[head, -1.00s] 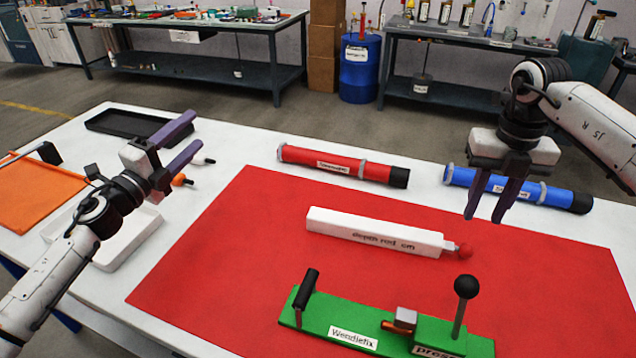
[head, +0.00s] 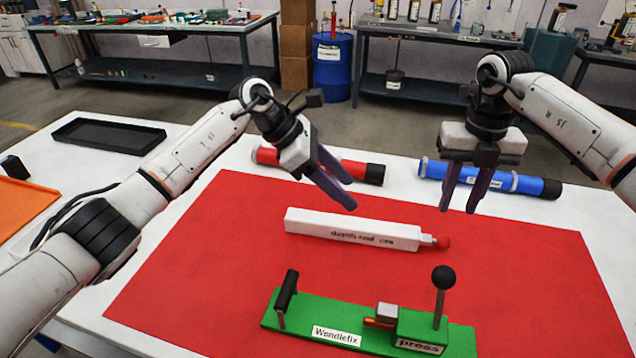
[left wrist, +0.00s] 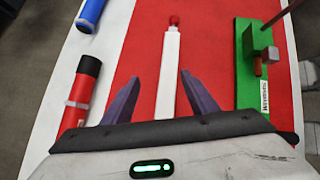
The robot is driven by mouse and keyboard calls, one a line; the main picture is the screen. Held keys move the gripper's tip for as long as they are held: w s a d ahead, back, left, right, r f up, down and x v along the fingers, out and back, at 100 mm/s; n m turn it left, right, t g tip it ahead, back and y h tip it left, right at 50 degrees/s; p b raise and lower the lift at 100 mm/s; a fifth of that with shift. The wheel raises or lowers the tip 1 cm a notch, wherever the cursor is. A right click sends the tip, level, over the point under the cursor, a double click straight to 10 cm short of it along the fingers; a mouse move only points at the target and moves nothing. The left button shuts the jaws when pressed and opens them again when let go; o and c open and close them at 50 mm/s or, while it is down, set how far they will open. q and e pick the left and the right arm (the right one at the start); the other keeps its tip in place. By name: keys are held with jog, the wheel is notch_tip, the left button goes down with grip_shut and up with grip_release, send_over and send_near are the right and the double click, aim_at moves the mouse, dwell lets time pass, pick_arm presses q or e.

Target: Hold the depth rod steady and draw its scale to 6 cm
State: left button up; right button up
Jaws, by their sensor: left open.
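The depth rod (head: 352,230) is a white square bar with printed lettering and a red knob (head: 442,242) at its right end. It lies on the red mat (head: 215,255). My left gripper (head: 340,195) is open and empty, above and behind the rod's left half. In the left wrist view the rod (left wrist: 170,75) lies between the spread fingers (left wrist: 162,98), with its knob at the far end. My right gripper (head: 460,200) hangs fingers down behind the knob end, apart from the rod, with a gap between its fingers. No drawn-out scale is visible.
A green press base (head: 300,312) with black handles stands in front of the rod. A red tube (head: 360,172), partly hidden by my left arm, and a blue tube (head: 490,178) lie behind the mat. A black tray (head: 108,134) is at the back left.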

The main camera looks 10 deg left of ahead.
aim_at(336, 219)
pick_arm(q)
jog(key=a+m+y, duration=0.1)
jog(key=a+g+y, duration=0.1)
jog(key=a+m+y, duration=0.1)
jog(key=a, duration=0.1)
jog(key=shift+s+a+f+m+g, duration=0.1)
jog(key=shift+s+m+g, duration=0.15)
jog(key=shift+m+g, duration=0.05)
jog(key=shift+s+a+f+y, duration=0.1)
jog(key=shift+a+y, duration=0.05)
jog(key=shift+y, duration=0.15)
jog(key=x, duration=1)
jog(key=c, duration=1.3)
grip_shut()
pick_arm(e)
jog(key=o, duration=0.3)
